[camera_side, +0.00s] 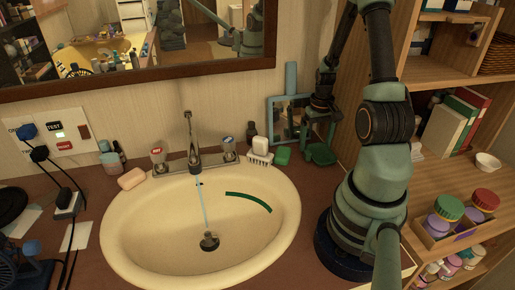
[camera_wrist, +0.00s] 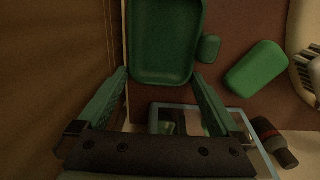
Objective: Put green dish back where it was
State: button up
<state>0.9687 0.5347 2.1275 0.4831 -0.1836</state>
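The green dish (camera_side: 321,154) is a shallow rectangular tray on the counter at the back right of the sink, beside the wooden shelf unit. In the wrist view the dish (camera_wrist: 166,42) fills the top middle, its far end cut off. My gripper (camera_wrist: 161,74) is spread open, with one fingertip near each near corner of the dish. I cannot tell whether the tips touch it. In the side view my gripper (camera_side: 321,128) hangs just above the dish, pointing down. A green bar (camera_side: 282,156) lies left of the dish; it also shows in the wrist view (camera_wrist: 257,68).
A small green piece (camera_wrist: 208,48) lies between dish and bar. A framed mirror (camera_side: 287,118) stands behind them. A brush (camera_side: 260,155) and the sink (camera_side: 120,240) are to the left. The shelf unit (camera_side: 390,150) closes off the right side, leaving little room.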

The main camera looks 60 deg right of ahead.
notch_tip(320, 180, up, 12)
jog(key=w+a+r+n+t+h, duration=0.1)
jog(key=w+a+r+n, duration=0.1)
jog(key=w+a+r, duration=0.35)
jog(key=w+a+r+n+t, duration=0.1)
jog(key=w+a+r+n, duration=0.2)
jog(key=a, duration=0.5)
jog(key=a+r+n+t+y, duration=0.1)
jog(key=a+r+n+t, duration=0.2)
jog(key=a, duration=1.2)
jog(key=shift+a+r+n+t, duration=0.3)
jog(key=shift+r+n, duration=0.2)
jog(key=shift+r, duration=0.15)
